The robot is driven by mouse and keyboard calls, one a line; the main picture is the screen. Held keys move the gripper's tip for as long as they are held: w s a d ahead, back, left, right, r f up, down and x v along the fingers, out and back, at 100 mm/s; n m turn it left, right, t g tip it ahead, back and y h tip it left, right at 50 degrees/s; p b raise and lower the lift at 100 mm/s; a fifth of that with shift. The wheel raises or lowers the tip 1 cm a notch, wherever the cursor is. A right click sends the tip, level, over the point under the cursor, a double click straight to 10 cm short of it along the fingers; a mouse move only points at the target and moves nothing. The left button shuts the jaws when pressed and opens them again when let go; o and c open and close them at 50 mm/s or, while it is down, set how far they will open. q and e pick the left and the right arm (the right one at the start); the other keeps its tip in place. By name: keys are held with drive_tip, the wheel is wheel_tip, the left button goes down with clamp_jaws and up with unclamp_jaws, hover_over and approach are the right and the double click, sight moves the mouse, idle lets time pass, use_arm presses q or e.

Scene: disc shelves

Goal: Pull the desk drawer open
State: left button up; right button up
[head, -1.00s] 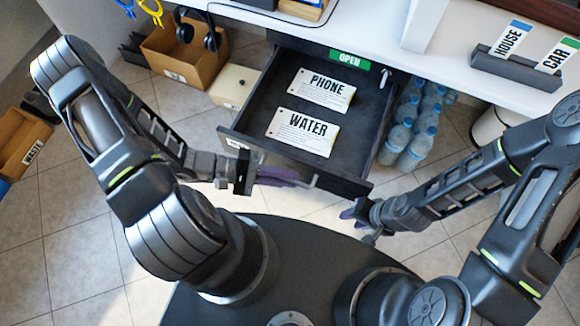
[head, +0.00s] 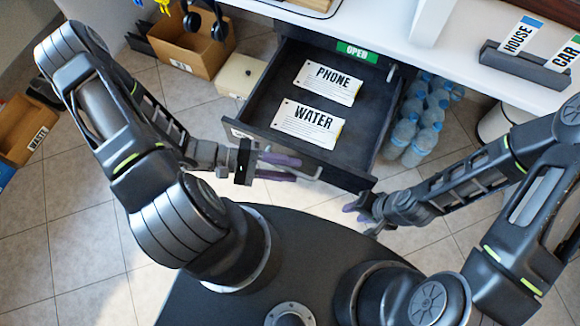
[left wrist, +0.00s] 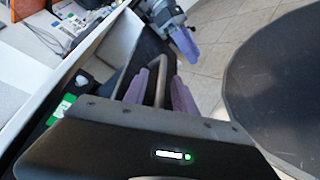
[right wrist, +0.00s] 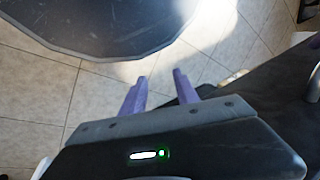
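The desk drawer (head: 262,124) stands pulled out from under the desk, with its inside showing. It holds a PHONE card (head: 327,82) and a WATER card (head: 308,123). A green OPEN label (head: 356,52) is at its back. My left gripper (head: 292,168) is at the drawer's front, its purple fingers apart. In the left wrist view the grey handle bar (left wrist: 160,82) lies between these fingers, with gaps showing beside it. My right gripper (head: 357,211) is open and empty near the drawer's front right corner; its fingers also show apart in the right wrist view (right wrist: 160,92).
Water bottles (head: 417,120) stand on the floor right of the drawer. A cardboard box (head: 185,50) with headphones and a cream box (head: 240,75) are on its left. The white desk top (head: 420,50) bears a rack with HOUSE and CAR labels.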

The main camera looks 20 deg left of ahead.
use_arm(q)
drive_tip(key=v, duration=0.7)
drive_tip(key=shift+s, duration=0.1)
idle(0.4)
